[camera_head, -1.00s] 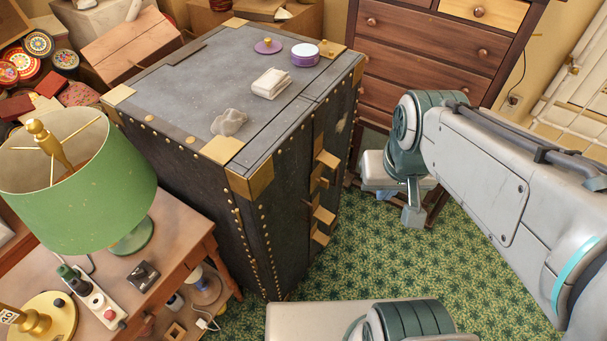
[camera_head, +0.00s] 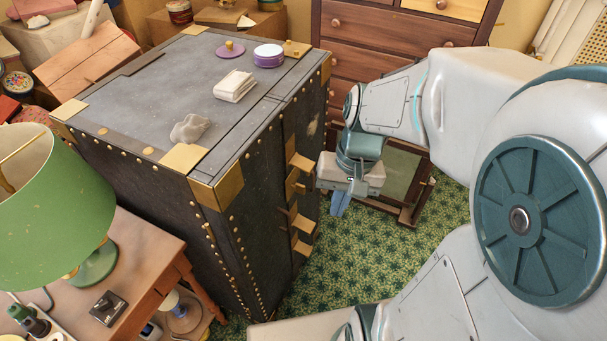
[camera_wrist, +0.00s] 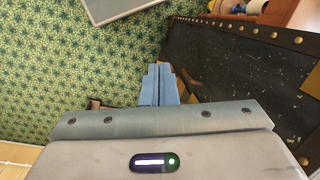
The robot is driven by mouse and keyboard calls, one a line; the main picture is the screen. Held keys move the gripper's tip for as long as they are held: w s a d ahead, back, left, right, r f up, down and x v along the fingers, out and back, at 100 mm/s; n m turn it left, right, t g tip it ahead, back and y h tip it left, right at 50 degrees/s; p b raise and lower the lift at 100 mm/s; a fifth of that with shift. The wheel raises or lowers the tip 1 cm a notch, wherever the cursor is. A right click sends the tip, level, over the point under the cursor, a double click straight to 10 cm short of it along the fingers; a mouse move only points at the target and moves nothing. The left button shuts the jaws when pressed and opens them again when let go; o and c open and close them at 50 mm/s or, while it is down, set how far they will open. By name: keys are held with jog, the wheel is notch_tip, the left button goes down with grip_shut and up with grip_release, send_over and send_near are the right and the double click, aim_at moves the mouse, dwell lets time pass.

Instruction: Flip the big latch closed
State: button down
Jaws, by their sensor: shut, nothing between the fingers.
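A large black trunk (camera_head: 190,200) with brass corners stands upright in the middle of the head view. Brass latch pieces (camera_head: 301,163) stick out from its right-hand face, with more brass pieces (camera_head: 303,223) lower down. I cannot tell which one is the big latch or how it is set. My gripper (camera_head: 338,208) is shut and empty, fingers down, to the right of the trunk's latch face and apart from it. In the wrist view my blue fingers (camera_wrist: 159,72) are together, and the trunk's studded dark side (camera_wrist: 240,70) is to their right.
A wooden dresser (camera_head: 350,50) stands behind. A side table (camera_head: 135,270) with a green lamp (camera_head: 60,190) is at the left. A purple round box (camera_head: 268,57) and a folded white cloth (camera_head: 234,87) lie on the trunk. Green carpet (camera_head: 365,260) is open right of the trunk.

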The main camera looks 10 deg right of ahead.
jog(key=w+d+f+m+t+y+b, duration=0.2)
jog(key=w+f+m+t+y+b, duration=0.2)
jog(key=f, duration=1.4)
jog(key=w+d+f+m+t+y+b, duration=0.3)
jog(key=w+f+m+t+y+b, duration=0.2)
jog(key=f+m+b, duration=0.6)
jog(key=w+d+f+m+t+y+b, duration=0.3)
jog(key=f+m+y+b, duration=0.4)
jog(key=f, duration=1.7)
jog(key=w+t+b, duration=0.1)
jog(key=t+b, duration=0.1)
jog(key=b, duration=0.3)
jog(key=shift+w+f+m, duration=0.25)
jog(key=shift+f+m, duration=0.05)
jog(key=b, duration=0.4)
send_near(303, 226)
jog(key=shift+w+a+f, duration=0.5)
jog(key=shift+w+a, duration=0.25)
jog(key=shift+w, duration=0.1)
jog(key=shift+w+a+f, duration=0.45)
jog(key=shift+w+a, duration=0.35)
jog(key=shift+w, duration=0.05)
